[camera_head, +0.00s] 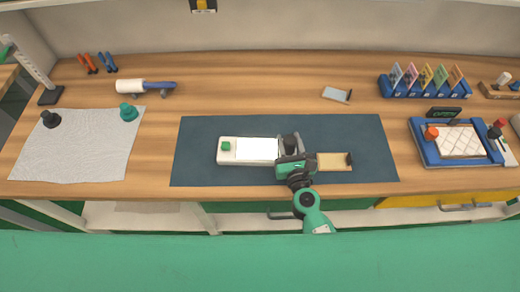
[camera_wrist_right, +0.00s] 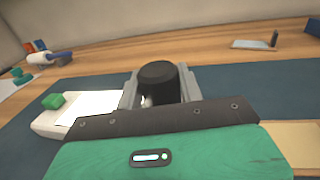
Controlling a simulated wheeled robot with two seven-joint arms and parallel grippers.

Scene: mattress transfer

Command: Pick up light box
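The light box (camera_head: 228,158) is a flat white case with a bright panel and a green block at its left end. It lies on the dark blue mat (camera_head: 215,128), and its left part shows in the right wrist view (camera_wrist_right: 60,124). My right gripper (camera_head: 292,146) is at its right end. The grey fingers stand on either side of a black round knob (camera_wrist_right: 158,80), close against it; whether they grip it is unclear. The gripper hides the box's right end and the knob's foot. My left gripper is not in view.
A small grey plate (camera_head: 337,94) lies behind the mat. A blue rack (camera_head: 425,88) and blue-framed tray (camera_head: 428,154) are right; a pale sheet (camera_head: 80,150) is left. The mat's left part is clear.

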